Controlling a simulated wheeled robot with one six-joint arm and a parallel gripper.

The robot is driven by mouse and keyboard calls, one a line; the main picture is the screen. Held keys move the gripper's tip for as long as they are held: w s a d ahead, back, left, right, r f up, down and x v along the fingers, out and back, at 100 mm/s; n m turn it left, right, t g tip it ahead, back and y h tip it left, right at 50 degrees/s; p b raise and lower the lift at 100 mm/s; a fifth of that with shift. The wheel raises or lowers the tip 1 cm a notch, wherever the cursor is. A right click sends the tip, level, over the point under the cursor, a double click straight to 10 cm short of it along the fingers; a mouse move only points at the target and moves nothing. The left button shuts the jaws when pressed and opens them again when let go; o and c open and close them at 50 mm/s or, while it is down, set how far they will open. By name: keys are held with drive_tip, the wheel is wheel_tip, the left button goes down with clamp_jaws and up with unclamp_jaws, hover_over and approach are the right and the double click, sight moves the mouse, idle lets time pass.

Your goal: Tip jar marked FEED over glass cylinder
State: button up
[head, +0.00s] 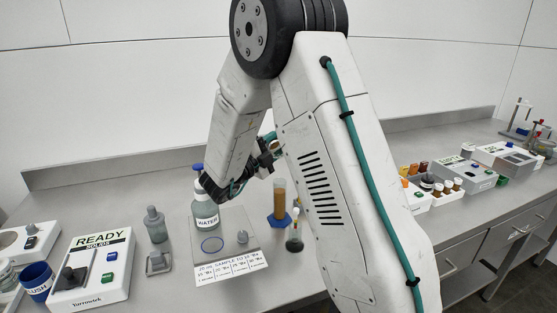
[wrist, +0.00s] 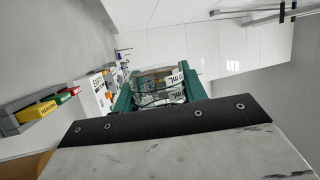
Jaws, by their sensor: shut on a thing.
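My gripper (wrist: 158,98) shows teal fingers in the wrist view, shut on a clear jar (wrist: 157,84) with a white label. Only "ML" is readable on it, so I cannot confirm FEED. In the head view my gripper (head: 265,152) is raised above the bench, partly behind my arm, and the held jar is hidden. A glass cylinder (head: 280,199) with brown liquid stands upright on a blue foot, below and slightly right of my gripper. The cylinder cannot be made out in the wrist view.
A WATER bottle (head: 206,214) with a blue cap stands close below my wrist. A small dark-based flask (head: 294,237) stands beside the cylinder. A grey plate (head: 233,228) with a printed card (head: 230,267) lies in front. The READY box (head: 98,262) is left; vial racks are right.

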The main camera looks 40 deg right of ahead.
sight(278, 149)
drive_tip(key=shift+r, duration=0.1)
idle(1.1)
drive_tip(key=shift+w+f+n+t+y, duration=0.15)
drive_tip(key=shift+f+n+t+y, duration=0.15)
drive_tip(key=shift+n, duration=0.45)
drive_tip(key=shift+w+f+n+t+y, duration=0.1)
drive_tip(key=shift+f+n+t+y, duration=0.2)
drive_tip(key=shift+n, duration=0.45)
drive_tip(key=shift+w+d+f+n+y, duration=0.1)
drive_tip(key=shift+f+n+y, duration=0.4)
drive_tip(key=shift+n, duration=0.5)
drive_tip(key=shift+f+n+y, duration=0.5)
drive_tip(key=shift+n, duration=0.5)
drive_tip(key=shift+f+n+y, duration=0.7)
drive_tip(key=shift+n, duration=0.6)
drive_tip(key=n, duration=0.1)
drive_tip(key=f+n+g+y, duration=0.1)
drive_tip(key=s+f+n+g, duration=0.1)
drive_tip(key=shift+s+a+n+y, duration=0.1)
drive_tip(key=shift+a+n+y, duration=0.2)
drive_tip(key=shift+y, duration=0.1)
